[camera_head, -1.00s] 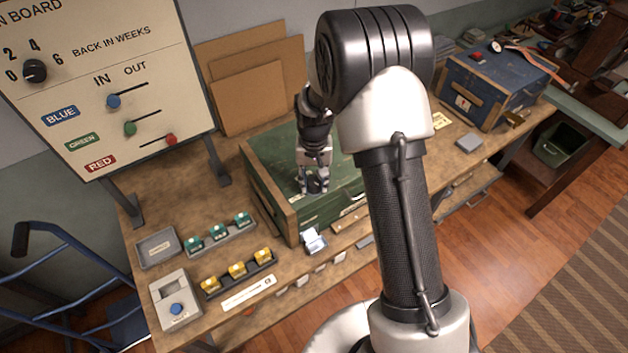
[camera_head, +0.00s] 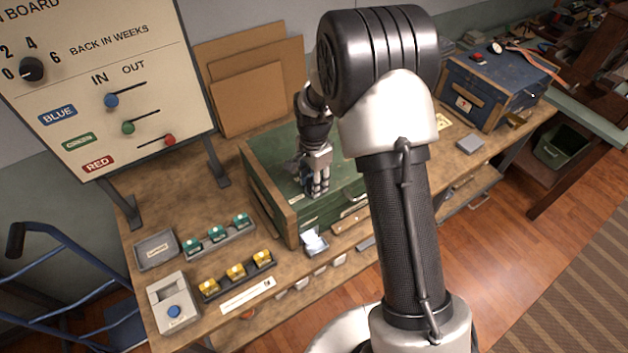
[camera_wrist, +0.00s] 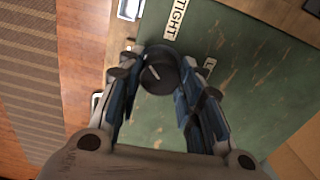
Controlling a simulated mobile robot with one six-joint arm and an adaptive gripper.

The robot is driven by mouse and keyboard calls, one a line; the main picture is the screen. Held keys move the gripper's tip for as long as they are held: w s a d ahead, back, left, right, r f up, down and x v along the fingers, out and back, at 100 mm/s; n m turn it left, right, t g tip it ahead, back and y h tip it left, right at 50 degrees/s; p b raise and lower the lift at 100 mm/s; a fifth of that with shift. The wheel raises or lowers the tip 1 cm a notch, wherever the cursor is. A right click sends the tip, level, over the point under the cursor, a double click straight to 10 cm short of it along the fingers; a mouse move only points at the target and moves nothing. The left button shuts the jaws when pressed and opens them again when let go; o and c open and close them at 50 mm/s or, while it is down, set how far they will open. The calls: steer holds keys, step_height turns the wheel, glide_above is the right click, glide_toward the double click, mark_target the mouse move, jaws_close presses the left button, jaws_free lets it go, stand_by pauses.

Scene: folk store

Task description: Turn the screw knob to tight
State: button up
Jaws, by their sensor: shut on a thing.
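The screw knob (camera_wrist: 160,74) is round and black with a short white mark on its top. It sits on the lid of the green case (camera_head: 268,155), also seen as the green surface (camera_wrist: 240,50) in the wrist view. A TIGHT label (camera_wrist: 176,19) lies just above the knob in the wrist view, and a second, partly hidden label (camera_wrist: 209,67) lies to its right. The white mark is slanted and does not point straight at TIGHT. My gripper (camera_head: 317,188) reaches down onto the lid, its fingers on either side of the knob. In the head view the fingers hide the knob.
On the bench, button strips (camera_head: 236,270) and a grey box with a blue button (camera_head: 174,312) stand left of the case. A board with sliders (camera_head: 105,80) stands behind left. A blue chest (camera_head: 490,90) is at the right. My arm hides part of the case.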

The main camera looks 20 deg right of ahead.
steer(key=m, duration=0.4)
steer(key=shift+m, duration=0.3)
steer(key=shift+m+b, duration=0.3)
steer(key=shift+m, duration=2.3)
steer(key=o, duration=1.1)
steer(key=shift+r, duration=0.1)
step_height(320, 180, up, 12)
steer(key=shift+f, duration=0.1)
